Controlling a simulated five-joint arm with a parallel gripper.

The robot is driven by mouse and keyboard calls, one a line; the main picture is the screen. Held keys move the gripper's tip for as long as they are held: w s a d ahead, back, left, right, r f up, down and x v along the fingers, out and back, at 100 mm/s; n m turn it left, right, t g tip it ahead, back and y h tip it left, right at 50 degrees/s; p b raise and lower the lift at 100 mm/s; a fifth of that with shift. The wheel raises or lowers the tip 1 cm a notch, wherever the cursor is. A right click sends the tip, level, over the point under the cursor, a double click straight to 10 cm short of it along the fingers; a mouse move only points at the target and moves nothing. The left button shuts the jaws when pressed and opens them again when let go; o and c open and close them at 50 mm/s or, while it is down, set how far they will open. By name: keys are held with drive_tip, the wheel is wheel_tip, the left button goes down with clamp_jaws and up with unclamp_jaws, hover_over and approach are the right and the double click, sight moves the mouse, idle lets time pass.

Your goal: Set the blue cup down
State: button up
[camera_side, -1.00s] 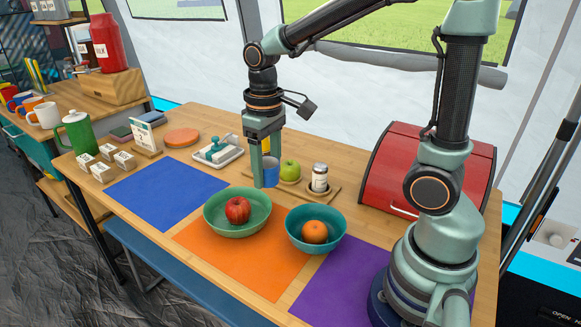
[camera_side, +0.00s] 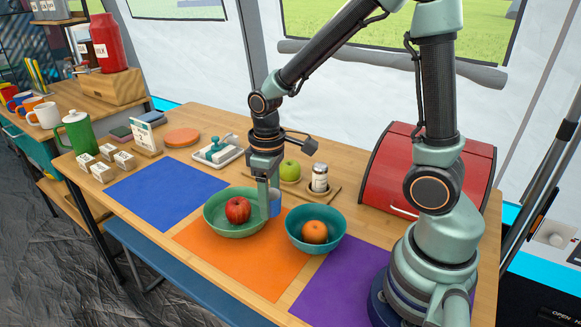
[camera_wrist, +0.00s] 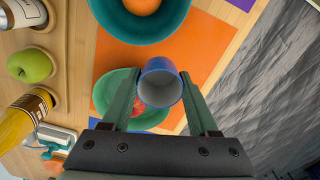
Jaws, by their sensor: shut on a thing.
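The blue cup (camera_side: 276,204) is held in my gripper (camera_side: 267,214), partly hidden behind a finger in the side view. In the wrist view the cup (camera_wrist: 160,88) sits between both fingers of my gripper (camera_wrist: 160,103), its open mouth and pale inside facing the camera. The cup is at the right rim of the green bowl (camera_side: 222,229) and behind and left of the teal bowl (camera_side: 316,245). I cannot tell whether it touches the green bowl or how high its base is above the table.
The green bowl holds a red apple (camera_side: 238,210); the teal bowl holds an orange (camera_side: 314,232). A green apple (camera_side: 290,169) and a shaker (camera_side: 320,178) stand behind. Orange (camera_side: 262,272), blue (camera_side: 166,193) and purple (camera_side: 335,275) mats lie in front; the blue one is clear.

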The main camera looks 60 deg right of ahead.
sight(272, 244)
wheel_tip(272, 244, down, 10)
drive_tip(key=shift+r, duration=0.1)
idle(0.4)
drive_tip(key=o, duration=1.3)
drive_tip(key=shift+o, duration=0.2)
wheel_tip(272, 244, up, 12)
drive_tip(key=shift+r, duration=0.15)
drive_tip(key=s+r+m+t, duration=0.3)
drive_tip(key=s+r+t, duration=0.1)
drive_tip(key=r, duration=0.7)
drive_tip(key=shift+r+t, duration=0.25)
drive_tip(key=shift+t, duration=0.35)
drive_tip(key=shift+s+r, duration=0.25)
drive_tip(key=c, duration=0.4)
